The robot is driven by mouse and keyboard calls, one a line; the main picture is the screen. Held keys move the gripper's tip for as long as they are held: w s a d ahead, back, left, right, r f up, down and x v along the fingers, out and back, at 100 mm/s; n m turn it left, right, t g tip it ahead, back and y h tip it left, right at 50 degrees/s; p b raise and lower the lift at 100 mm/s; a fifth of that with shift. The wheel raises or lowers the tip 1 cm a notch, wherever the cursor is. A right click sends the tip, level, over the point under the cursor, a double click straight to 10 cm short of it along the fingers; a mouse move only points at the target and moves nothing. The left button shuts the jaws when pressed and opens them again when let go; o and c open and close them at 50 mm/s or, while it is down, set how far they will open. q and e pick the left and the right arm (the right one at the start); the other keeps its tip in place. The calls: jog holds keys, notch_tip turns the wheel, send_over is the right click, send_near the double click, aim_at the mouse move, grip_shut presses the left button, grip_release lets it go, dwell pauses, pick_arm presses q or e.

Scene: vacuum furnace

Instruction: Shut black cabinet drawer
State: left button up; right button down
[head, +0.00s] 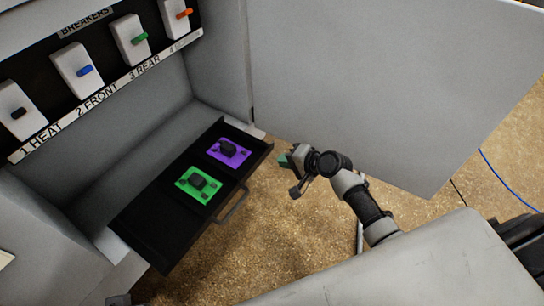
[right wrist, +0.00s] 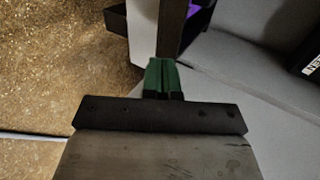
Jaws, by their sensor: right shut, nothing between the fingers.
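The black drawer (head: 150,229) is pulled out of the grey cabinet (head: 130,130), with a grey bar handle (head: 233,206) on its front. A purple plate (head: 229,152) and a green plate (head: 198,185), each with black parts on it, lie in the drawer. My right gripper (head: 287,160) is shut and empty, just to the right of the drawer's front corner, apart from the handle. In the right wrist view its green fingertips (right wrist: 163,76) are together, with part of the dark drawer (right wrist: 117,20) beyond them. My left gripper cannot be made out in the head view.
Breaker switches (head: 77,70) line the panel above the drawer. A large grey door (head: 380,80) stands open behind my right arm. Speckled brown floor (head: 240,265) is clear in front of the drawer. A blue cable (head: 500,175) lies at the right.

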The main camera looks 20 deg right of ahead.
aim_at(213, 126)
pick_arm(q)
jog(key=shift+f, duration=0.3)
pick_arm(e)
jog(key=shift+w+a+f, duration=0.1)
jog(key=shift+w+a, duration=0.6)
jog(key=shift+w, duration=0.25)
jog(key=shift+w+a+f, duration=0.1)
jog(key=shift+w+a, duration=0.55)
jog(key=shift+w, duration=0.3)
pick_arm(q)
jog(key=shift+b, duration=0.3)
